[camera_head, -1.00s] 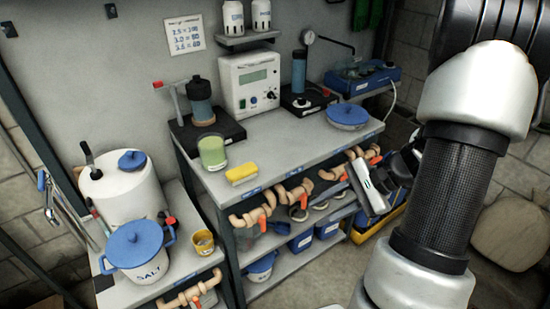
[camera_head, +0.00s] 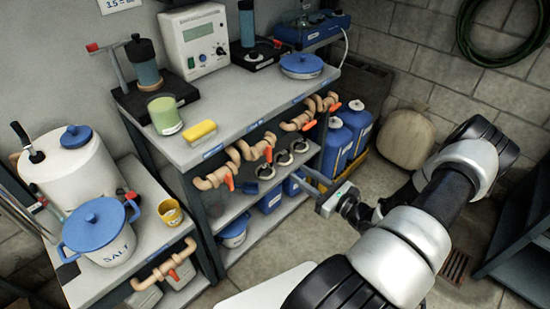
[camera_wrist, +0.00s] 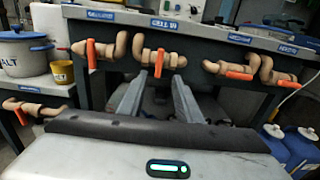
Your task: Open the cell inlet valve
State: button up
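A row of tan pipe valves with orange handles runs along the bench's front edge. In the wrist view, the valve (camera_wrist: 159,62) near the middle sits under a blue label (camera_wrist: 164,23) that seems to read "CELL IN", though the text is blurred. Its orange handle hangs straight down, across the pipe. It appears to be the second from the left on the bench in the head view (camera_head: 268,154). My gripper (camera_wrist: 158,80) is open and empty, its fingers pointing towards this valve from a short distance. In the head view my gripper (camera_head: 309,180) is in front of the shelves.
The neighbouring left valve (camera_wrist: 91,53) has its handle down; the right ones (camera_wrist: 234,75) have handles lying nearly sideways. Blue jugs (camera_head: 347,130) stand right of the bench. A low side bench (camera_head: 140,255) carries a salt pot (camera_head: 100,232). Floor in front is free.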

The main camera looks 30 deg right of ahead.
aim_at(271, 154)
jog(key=x, duration=1.2)
jog(key=shift+b, duration=0.4)
grip_shut()
